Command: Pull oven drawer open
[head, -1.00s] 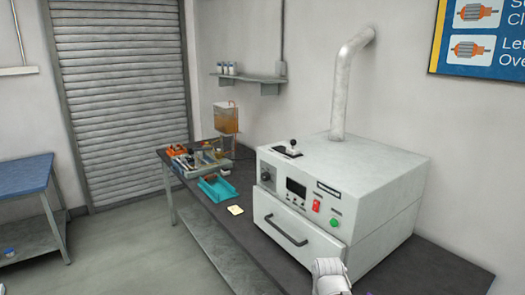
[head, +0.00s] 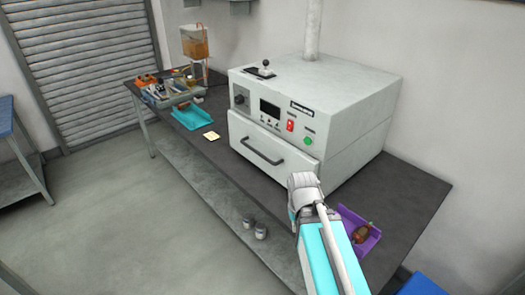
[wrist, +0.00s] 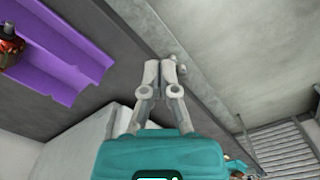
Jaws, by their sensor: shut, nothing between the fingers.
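The oven (head: 350,105) is a white box on the dark bench. Its drawer (head: 285,163) is the lower front panel, with a dark bar handle (head: 262,152) across it. The drawer looks closed. In the head view my teal and white arm reaches up in front of the oven's right corner, and I cannot make out the fingers there. In the wrist view my gripper (wrist: 164,68) has its two grey fingers together, with nothing held. It is apart from the handle, which does not show in that view. A white surface, probably the oven, shows at lower left there.
A purple tray (head: 345,222) with a brown and orange part lies on the bench right of my arm; it also shows in the wrist view (wrist: 60,58). A teal tray (head: 192,118) and yellow note (head: 211,135) lie left of the oven. Jars (head: 260,231) stand below.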

